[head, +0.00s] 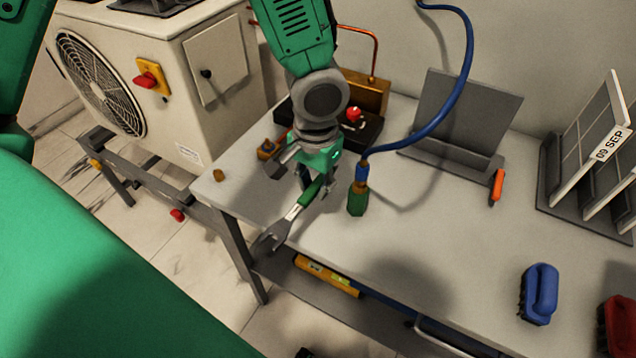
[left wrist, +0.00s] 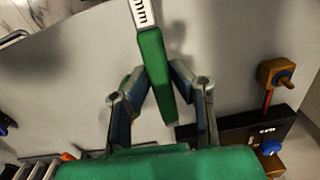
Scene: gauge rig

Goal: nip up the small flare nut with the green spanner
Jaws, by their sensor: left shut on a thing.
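My left gripper (head: 316,190) is shut on the green handle of the spanner (head: 295,212). The spanner's grey open jaw points down and left, over the bench's front edge. In the left wrist view, the spanner (left wrist: 153,65) lies between the two fingers of my left gripper (left wrist: 160,90), with its grey shank running out at the top. A small brass fitting (head: 267,149) sits left of the gripper, beside a black base; a brass fitting (left wrist: 278,74) also shows at right in the left wrist view. I cannot tell which part is the small flare nut. My right gripper is out of view.
A blue hose (head: 455,95) ends in a green-and-brass fitting right of the gripper. A fan unit (head: 165,85) stands at left. The bench middle is clear.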

